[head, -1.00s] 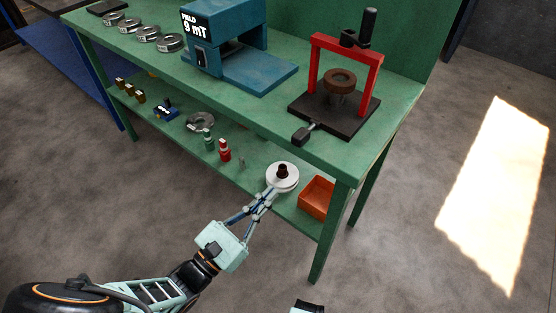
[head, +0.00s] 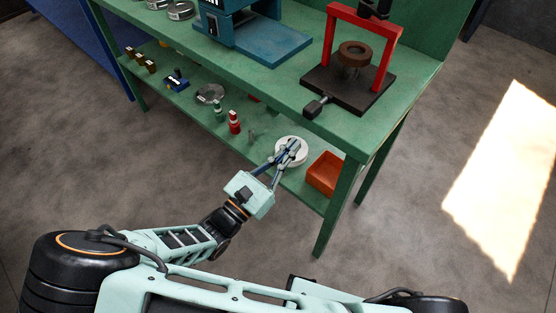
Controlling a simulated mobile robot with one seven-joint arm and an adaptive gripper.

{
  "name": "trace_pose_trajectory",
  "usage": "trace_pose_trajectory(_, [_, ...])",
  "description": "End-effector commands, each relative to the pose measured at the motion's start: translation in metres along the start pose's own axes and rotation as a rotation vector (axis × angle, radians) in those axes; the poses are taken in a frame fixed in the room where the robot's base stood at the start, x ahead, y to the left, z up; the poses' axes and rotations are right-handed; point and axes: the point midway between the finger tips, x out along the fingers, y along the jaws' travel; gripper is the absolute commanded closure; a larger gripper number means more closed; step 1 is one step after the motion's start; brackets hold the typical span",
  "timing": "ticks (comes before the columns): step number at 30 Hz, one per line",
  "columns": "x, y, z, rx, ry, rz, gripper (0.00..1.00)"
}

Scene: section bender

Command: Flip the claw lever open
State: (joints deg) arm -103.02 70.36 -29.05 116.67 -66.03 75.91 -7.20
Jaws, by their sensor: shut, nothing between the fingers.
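A red-framed device (head: 392,62) stands on a black base (head: 362,98) at the right end of the green bench top. A brown ring (head: 354,54) sits inside its frame. A short lever with a black block end (head: 317,106) sticks out from the base's front left corner; I cannot tell for sure if it is the claw lever. My gripper (head: 291,146) is shut and empty. It is lower than the bench top, in front of a round white piece (head: 304,156) by the lower shelf, and hides part of it. I cannot tell if they touch.
The green bench top (head: 268,82) overhangs the lower shelf. A blue machine (head: 262,38) stands left of the red frame. An orange bin (head: 325,174), a red bottle (head: 234,122) and a green bottle (head: 220,112) stand on the shelf. The floor in front is clear.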

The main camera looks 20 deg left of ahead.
Motion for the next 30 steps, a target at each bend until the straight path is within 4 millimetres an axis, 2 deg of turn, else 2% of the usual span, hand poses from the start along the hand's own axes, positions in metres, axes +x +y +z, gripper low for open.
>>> trace_pose_trajectory(1, [0.011,-0.001,0.0,-0.001,-0.002,-0.002,1.0])
trace_pose_trajectory(4, [0.029,0.0,0.003,0.0,-0.001,-0.001,1.0])
trace_pose_trajectory(6, [0.029,0.001,0.017,0.004,0.001,0.001,1.0])
trace_pose_trajectory(12, [0.034,0.0,0.035,0.002,0.002,0.0,1.0])
trace_pose_trajectory(30, [0.035,0.0,0.042,0.001,0.014,0.0,1.0])
